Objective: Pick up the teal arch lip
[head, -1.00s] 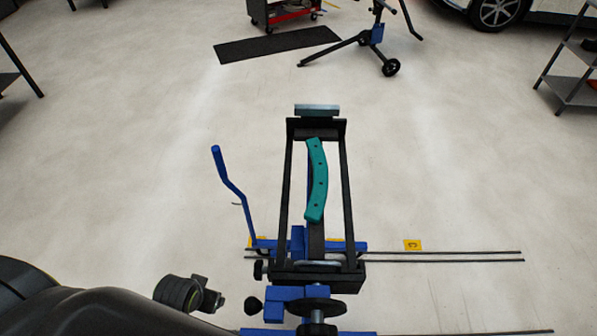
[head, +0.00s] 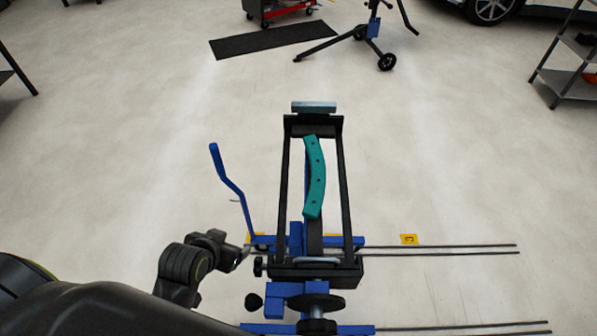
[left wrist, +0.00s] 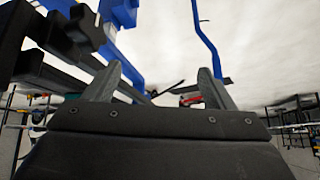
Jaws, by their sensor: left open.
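The teal arch lip (head: 315,177) is a curved teal strip with several dark holes. It lies lengthwise on the black-framed stand (head: 285,185) in the middle of the head view. My left gripper (head: 246,250) is at the lower left of the stand, close to the foot of the blue lever and well short of the teal strip. In the left wrist view, its two grey fingers (left wrist: 158,82) are apart with nothing between them. The teal strip cannot be made out in that view. My right gripper is not in view.
A blue bent lever (head: 230,185) rises left of the stand. Dark rails (head: 450,250) run right along the floor, beside a yellow marker (head: 409,239). A black mat (head: 272,40) and a wheeled stand (head: 372,35) are farther back. Open floor lies on both sides.

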